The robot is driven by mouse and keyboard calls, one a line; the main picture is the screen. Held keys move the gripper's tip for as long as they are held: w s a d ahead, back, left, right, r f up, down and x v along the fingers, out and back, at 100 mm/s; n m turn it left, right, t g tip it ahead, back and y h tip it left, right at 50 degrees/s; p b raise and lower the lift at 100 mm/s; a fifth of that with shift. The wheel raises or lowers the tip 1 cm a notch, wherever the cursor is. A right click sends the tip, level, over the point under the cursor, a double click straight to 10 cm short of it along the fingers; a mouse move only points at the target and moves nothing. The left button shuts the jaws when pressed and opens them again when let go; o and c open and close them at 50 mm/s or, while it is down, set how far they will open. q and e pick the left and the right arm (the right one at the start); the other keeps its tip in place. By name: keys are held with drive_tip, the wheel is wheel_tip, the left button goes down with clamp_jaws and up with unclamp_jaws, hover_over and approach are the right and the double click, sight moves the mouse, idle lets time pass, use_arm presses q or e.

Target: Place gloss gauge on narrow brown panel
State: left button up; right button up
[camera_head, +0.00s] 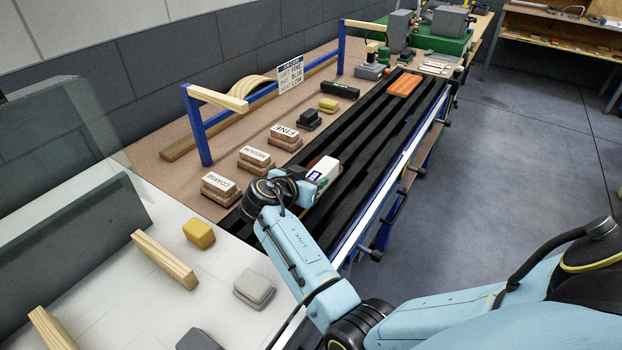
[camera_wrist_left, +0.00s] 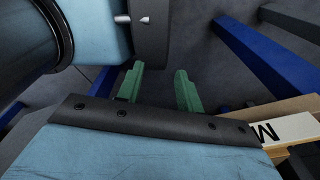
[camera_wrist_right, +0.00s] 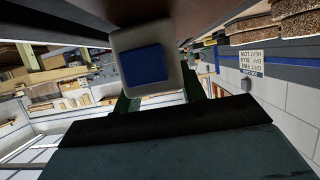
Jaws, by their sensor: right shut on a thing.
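The gloss gauge (camera_head: 325,170) is a small white block with a dark screen, above the black slatted rails in the head view. My right gripper (camera_head: 308,185) is shut on it. In the right wrist view the gauge (camera_wrist_right: 143,66) shows a blue face between the green fingers. An orange-brown panel (camera_head: 404,85) lies farther along the rails, apart from the gauge; it is the only panel of that colour I see on them. My left gripper (camera_wrist_left: 159,88) shows only in its wrist view, green fingers apart with nothing between them.
Sanding blocks labelled coarse (camera_head: 221,187), medium (camera_head: 256,159) and fine (camera_head: 284,136) line the bench left of the rails. A blue frame with a wooden bar (camera_head: 217,98) stands behind them. Clamps (camera_head: 376,254) line the bench's right edge. The rails (camera_head: 373,127) are clear between gauge and panel.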

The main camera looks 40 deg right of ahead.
drive_tip(key=shift+f, duration=0.15)
drive_tip(key=o, duration=1.1)
drive_tip(key=shift+a+r, duration=0.1)
drive_tip(key=shift+r, duration=0.15)
drive_tip(key=v, duration=1.1)
drive_tip(key=shift+s+a+r, duration=0.1)
drive_tip(key=shift+s+a, duration=0.1)
drive_tip(key=shift+a, duration=0.1)
